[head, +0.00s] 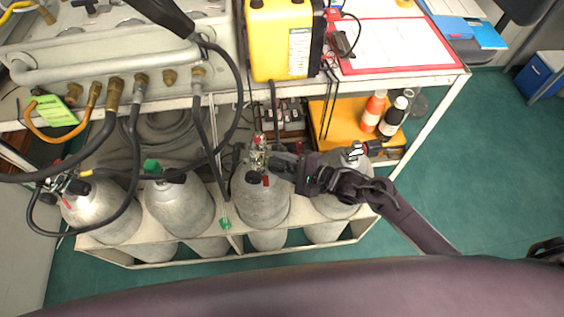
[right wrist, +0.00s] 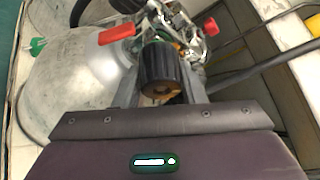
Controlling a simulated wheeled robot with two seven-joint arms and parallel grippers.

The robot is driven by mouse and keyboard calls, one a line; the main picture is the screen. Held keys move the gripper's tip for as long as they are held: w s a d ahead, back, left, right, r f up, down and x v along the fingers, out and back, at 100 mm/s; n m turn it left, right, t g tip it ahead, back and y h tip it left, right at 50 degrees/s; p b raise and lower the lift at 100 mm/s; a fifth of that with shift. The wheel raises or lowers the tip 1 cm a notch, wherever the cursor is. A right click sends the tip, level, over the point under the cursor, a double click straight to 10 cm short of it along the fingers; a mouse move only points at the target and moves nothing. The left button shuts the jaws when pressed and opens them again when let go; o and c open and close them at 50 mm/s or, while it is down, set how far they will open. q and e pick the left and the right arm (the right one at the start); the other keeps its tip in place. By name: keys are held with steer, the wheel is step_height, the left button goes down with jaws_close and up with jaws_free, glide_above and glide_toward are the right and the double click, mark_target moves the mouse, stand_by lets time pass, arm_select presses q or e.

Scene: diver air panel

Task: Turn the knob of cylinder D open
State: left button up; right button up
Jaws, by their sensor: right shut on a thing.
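Grey cylinders stand in a row in a low pale rack. My right gripper (head: 273,163) reaches in from the right to the valve on top of the third cylinder from the left (head: 262,204). In the right wrist view a black ribbed knob (right wrist: 160,70) sits between the fingers, and the gripper is shut on it. Red parts (right wrist: 117,33) and metal fittings of the valve show behind the knob. My right arm partly covers the fourth cylinder (head: 338,207). I cannot read a letter on any cylinder. My left gripper is not in view.
A panel with hoses (head: 70,60) stands above the rack on the left. A yellow case (head: 280,40) and a red-edged clipboard (head: 400,45) lie on the bench. Bottles (head: 374,111) stand on an orange box (head: 345,122) beneath.

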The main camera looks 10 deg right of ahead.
steer(key=shift+n+t+y, duration=0.3)
steer(key=shift+n+t, duration=0.2)
steer(key=shift+n, duration=0.4)
steer(key=shift+n+t+y+b, duration=0.3)
steer(key=shift+n+t, duration=0.2)
steer(key=shift+n, duration=0.6)
steer(key=o, duration=1)
steer(key=v, duration=0.7)
steer(key=shift+s+d, duration=0.25)
steer(key=shift+d, duration=0.1)
